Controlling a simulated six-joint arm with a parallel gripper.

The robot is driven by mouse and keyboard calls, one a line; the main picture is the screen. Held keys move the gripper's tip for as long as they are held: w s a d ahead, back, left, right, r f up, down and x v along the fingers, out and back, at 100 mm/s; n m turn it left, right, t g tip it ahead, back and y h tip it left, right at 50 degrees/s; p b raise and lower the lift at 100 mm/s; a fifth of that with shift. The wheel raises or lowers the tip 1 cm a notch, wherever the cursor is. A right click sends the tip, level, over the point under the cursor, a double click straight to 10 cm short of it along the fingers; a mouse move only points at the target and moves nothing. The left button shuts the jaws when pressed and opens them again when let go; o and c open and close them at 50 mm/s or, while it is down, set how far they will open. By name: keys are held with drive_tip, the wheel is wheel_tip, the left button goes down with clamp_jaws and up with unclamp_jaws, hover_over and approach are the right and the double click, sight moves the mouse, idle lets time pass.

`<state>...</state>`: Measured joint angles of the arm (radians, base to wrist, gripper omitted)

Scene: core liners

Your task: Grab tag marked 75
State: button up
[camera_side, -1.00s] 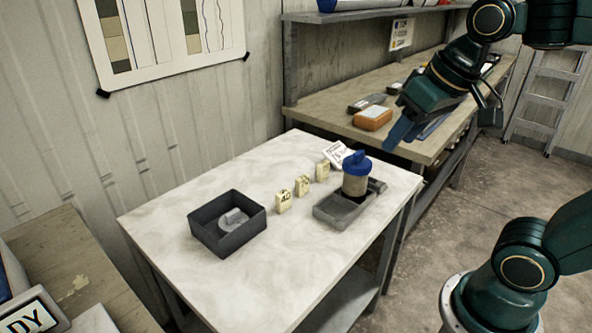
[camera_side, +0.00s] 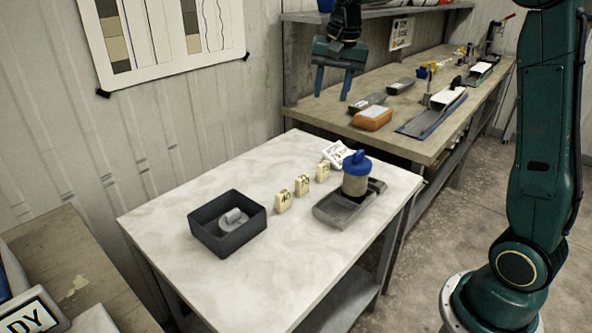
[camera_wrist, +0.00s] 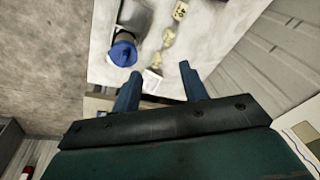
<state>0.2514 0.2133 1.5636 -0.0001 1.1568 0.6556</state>
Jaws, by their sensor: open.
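Three cream tags stand in a row on the white table. The near tag (camera_side: 283,202) reads 40 or 42 in the side view; the middle tag (camera_side: 302,186) and the far tag (camera_side: 322,171) have marks too small to read surely. In the wrist view the tags show at the top (camera_wrist: 180,11), the middle (camera_wrist: 169,36) and lower down (camera_wrist: 156,59). I cannot tell which one is 75. My gripper (camera_side: 333,97) is open and empty, pointing down, high beyond the table's far end; its blue fingers also show in the wrist view (camera_wrist: 158,88).
A blue-lidded jar (camera_side: 356,177) stands on a grey tray (camera_side: 333,212) beside the tags. A dark open box (camera_side: 228,240) holds a grey lump. A white printed card (camera_side: 338,153) lies behind the far tag. The workbench (camera_side: 345,118) behind carries an orange block (camera_side: 372,117).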

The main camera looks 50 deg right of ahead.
drive_tip(key=w+d+f+m+g, duration=0.1)
drive_tip(key=w+d+f+m, duration=0.3)
drive_tip(key=w+d+f, duration=0.25)
drive_tip(key=m+g, duration=0.1)
drive_tip(key=m, duration=0.3)
hover_over(323, 163)
wheel_tip(323, 163, down, 10)
drive_tip(key=shift+a+y, duration=0.1)
drive_tip(key=shift+y, duration=0.2)
drive_tip(key=shift+f, duration=4.25)
drive_tip(key=shift+s+f, duration=0.1)
drive_tip(key=shift+f, duration=2.5)
